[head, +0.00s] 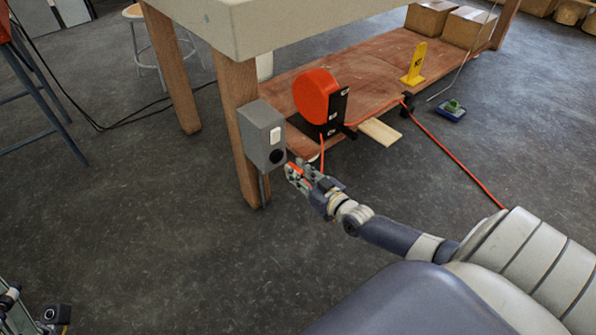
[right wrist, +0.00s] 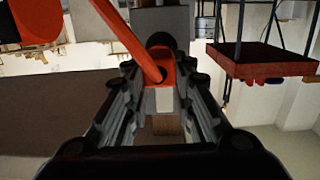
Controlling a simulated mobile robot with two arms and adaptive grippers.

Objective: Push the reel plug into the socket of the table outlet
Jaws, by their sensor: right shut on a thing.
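The table outlet (head: 262,134) is a grey box on the wooden table leg, with a white switch above its dark round socket (head: 277,157). My right gripper (head: 293,172) is shut on the orange reel plug (head: 296,172), just right of and slightly below the socket. The right wrist view shows the plug (right wrist: 184,76) between the fingers, with the socket (right wrist: 160,42) close ahead; fingers and cord hide any gap or contact. The orange cable reel (head: 316,94) stands on the lower shelf. My left gripper (head: 55,315) shows only partly at the lower left.
The orange cord (head: 322,150) hangs from the reel towards my right gripper. The wooden shelf (head: 375,85) bears a yellow sign (head: 414,63) and cardboard boxes (head: 466,27). A green-and-blue object (head: 452,110) lies on the floor.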

